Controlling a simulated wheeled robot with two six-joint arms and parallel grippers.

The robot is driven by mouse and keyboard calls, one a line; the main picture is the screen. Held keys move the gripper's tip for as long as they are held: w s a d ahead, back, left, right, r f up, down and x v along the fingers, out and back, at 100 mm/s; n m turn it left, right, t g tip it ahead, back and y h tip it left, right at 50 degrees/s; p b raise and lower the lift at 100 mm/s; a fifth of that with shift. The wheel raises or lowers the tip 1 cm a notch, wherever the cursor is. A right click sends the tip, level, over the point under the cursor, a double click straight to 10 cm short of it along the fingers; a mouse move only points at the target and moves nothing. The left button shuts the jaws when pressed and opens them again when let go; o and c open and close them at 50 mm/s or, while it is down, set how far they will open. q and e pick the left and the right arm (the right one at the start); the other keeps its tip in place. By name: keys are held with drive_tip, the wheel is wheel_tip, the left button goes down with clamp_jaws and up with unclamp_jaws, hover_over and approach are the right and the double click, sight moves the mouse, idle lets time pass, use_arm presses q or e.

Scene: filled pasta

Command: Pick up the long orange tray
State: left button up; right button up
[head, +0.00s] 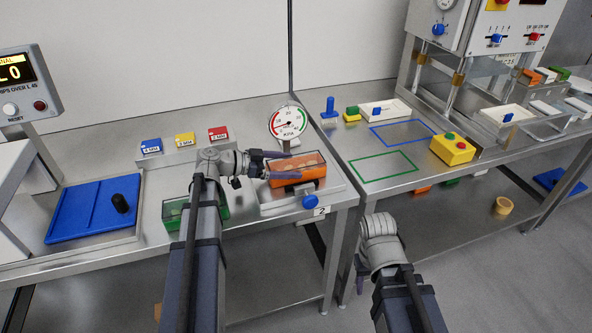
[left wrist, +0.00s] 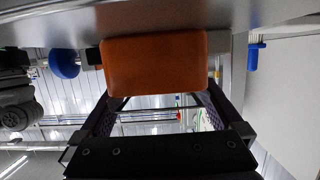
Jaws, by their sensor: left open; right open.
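The long orange tray (head: 312,184) holds pale pieces and sits on a metal stand under a round dial, at the right end of the left bench.
A green tray (head: 222,207) lies left of the stand, partly behind my left arm. A blue knob (head: 310,202) is at the stand's front. The dial gauge (head: 288,123) rises behind the tray. A blue board (head: 93,210) lies farther left. The green outlined area (head: 383,167) is bare.

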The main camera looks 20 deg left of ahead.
use_arm(q)
drive_tip(key=shift+w+d+f, duration=0.2)
drive_tip(key=shift+w+d, duration=0.2)
drive_tip(key=shift+d, duration=0.1)
drive_tip(key=shift+c, duration=0.2)
drive_tip(key=c, duration=1.4)
drive_tip(key=shift+c, duration=0.2)
drive_tip(key=shift+r, duration=0.15)
wheel_tip(320, 180, up, 28)
drive_tip(key=p, duration=2.8)
